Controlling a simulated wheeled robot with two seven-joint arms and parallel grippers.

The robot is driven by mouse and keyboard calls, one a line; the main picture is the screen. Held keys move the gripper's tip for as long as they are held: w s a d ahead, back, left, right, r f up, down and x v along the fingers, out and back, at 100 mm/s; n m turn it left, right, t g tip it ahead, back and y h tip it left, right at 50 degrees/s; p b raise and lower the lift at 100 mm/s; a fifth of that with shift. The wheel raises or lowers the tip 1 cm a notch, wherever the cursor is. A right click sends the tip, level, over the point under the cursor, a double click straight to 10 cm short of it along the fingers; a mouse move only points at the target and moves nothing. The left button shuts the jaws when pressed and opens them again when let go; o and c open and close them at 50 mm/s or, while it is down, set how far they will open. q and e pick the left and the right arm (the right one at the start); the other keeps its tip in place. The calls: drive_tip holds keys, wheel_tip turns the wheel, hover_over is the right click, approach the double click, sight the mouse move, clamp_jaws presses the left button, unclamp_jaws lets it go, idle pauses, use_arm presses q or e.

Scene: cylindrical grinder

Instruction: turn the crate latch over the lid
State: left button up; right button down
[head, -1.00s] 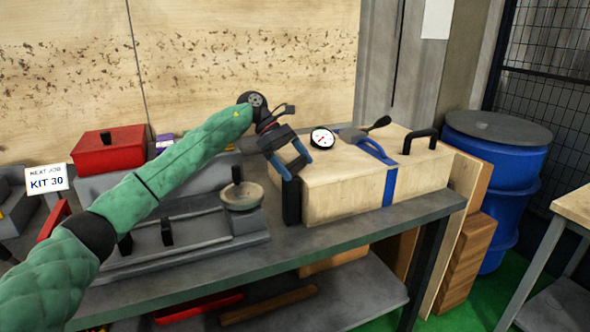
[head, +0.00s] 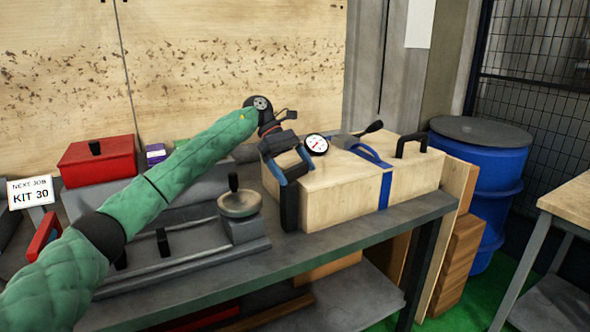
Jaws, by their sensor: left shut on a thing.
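The pale wooden crate (head: 335,192) with a blue strap stands on the grey bench. A black upright piece (head: 289,207) at its left front corner looks like the latch. My left gripper (head: 295,174), with blue fingers, is just above this piece at the crate's left end. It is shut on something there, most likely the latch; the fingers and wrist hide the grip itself. The lid (head: 350,170) carries a black handle (head: 411,143) at its right end. My right gripper is out of view.
A round dial gauge (head: 316,144) and a blue-and-black tool (head: 366,148) are by the lid. A grey fixture with a handwheel (head: 239,203) stands left of the crate. A red box (head: 97,161) is behind my arm. A blue drum (head: 483,170) stands at the right.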

use_arm(q)
drive_tip(key=o, duration=1)
drive_tip(key=shift+w, duration=0.1)
drive_tip(key=shift+v, duration=3.9)
